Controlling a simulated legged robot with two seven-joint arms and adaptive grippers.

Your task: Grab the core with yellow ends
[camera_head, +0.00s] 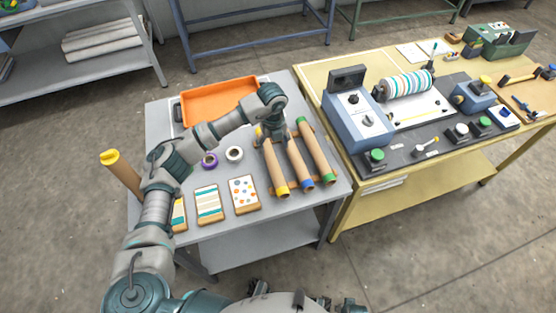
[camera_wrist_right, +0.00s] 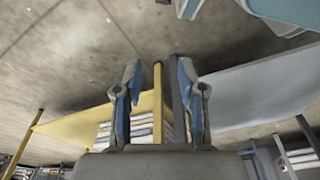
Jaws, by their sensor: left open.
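Three brown cores lie side by side on a wooden rack on the grey table. The core with yellow ends (camera_head: 275,171) is the leftmost, the core with blue ends (camera_head: 298,163) is in the middle and the core with green ends (camera_head: 318,154) is on the right. My left gripper (camera_head: 274,136) is open and points down over the far part of the yellow-ended core; whether it touches is hidden by the gripper itself. My right gripper (camera_wrist_right: 160,95) is open and empty in the right wrist view, away from the cores.
An orange tray (camera_head: 213,104), tape rolls (camera_head: 234,154) and patterned cards (camera_head: 208,204) are on the grey table (camera_head: 272,232). Another yellow-capped brown roll (camera_head: 121,172) stands tilted at its left edge. The calender press (camera_head: 357,115) is on the yellow table to the right.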

